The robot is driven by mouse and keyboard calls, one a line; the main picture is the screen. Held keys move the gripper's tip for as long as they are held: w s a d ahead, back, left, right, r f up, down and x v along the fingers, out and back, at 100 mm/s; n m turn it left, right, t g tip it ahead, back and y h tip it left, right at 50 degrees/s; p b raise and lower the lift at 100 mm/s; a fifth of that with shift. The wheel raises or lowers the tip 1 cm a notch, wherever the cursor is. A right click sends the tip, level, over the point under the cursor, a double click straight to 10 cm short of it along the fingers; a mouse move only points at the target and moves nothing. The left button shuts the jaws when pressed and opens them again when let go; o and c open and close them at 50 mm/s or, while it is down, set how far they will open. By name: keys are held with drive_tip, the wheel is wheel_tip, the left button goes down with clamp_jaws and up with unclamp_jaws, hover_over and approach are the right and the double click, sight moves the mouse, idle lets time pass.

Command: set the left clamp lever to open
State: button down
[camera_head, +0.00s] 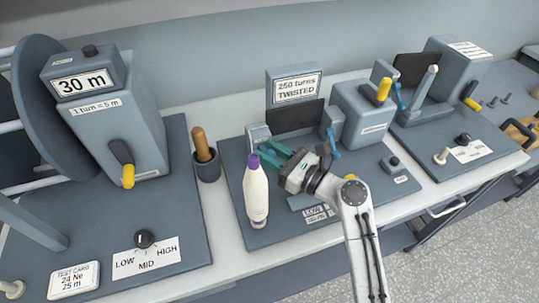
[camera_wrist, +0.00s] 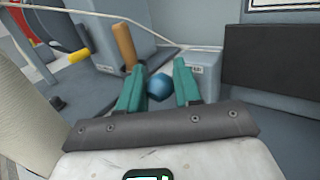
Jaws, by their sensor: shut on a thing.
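The left clamp (camera_head: 258,137) is a grey block on the middle machine, beside a dark panel. Its lever has a blue round knob (camera_wrist: 160,86), which sits between the teal fingers of my gripper (camera_wrist: 158,84) in the wrist view. My gripper (camera_head: 269,157) is shut on this knob, reaching in from the right just behind the white bobbin in the head view. The lever's shaft is mostly hidden by the fingers, so I cannot tell its exact setting. The right clamp (camera_head: 328,121) has a similar blue lever (camera_head: 334,144) pointing down.
A white bobbin with a purple top (camera_head: 257,192) stands close in front of my gripper. A grey cup with a wooden handle (camera_head: 207,165) stands to the left. A sign reading "250 turns TWISTED" (camera_head: 298,88) rises behind. A yellow-handled crank (camera_head: 382,91) is at the right.

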drive_tip(key=b, duration=0.1)
drive_tip(key=f+n+y+b, duration=0.1)
drive_tip(key=b, duration=0.1)
drive_tip(key=shift+s+f, duration=0.25)
drive_tip(key=shift+f, duration=0.05)
drive_tip(key=shift+s+n+t+y+b, duration=0.1)
drive_tip(key=shift+n+t+y+b, duration=0.25)
drive_tip(key=shift+b, duration=0.85)
drive_tip(key=shift+r, duration=0.1)
drive_tip(key=c, duration=0.8)
unclamp_jaws()
drive_tip(key=shift+c, duration=0.2)
drive_tip(key=shift+d, duration=0.2)
drive_tip(key=b+v, duration=0.1)
drive_tip(key=v, duration=0.9)
drive_tip(key=shift+s+d+b, duration=0.2)
drive_tip(key=shift+s+b, duration=0.05)
drive_tip(key=shift+b, duration=0.05)
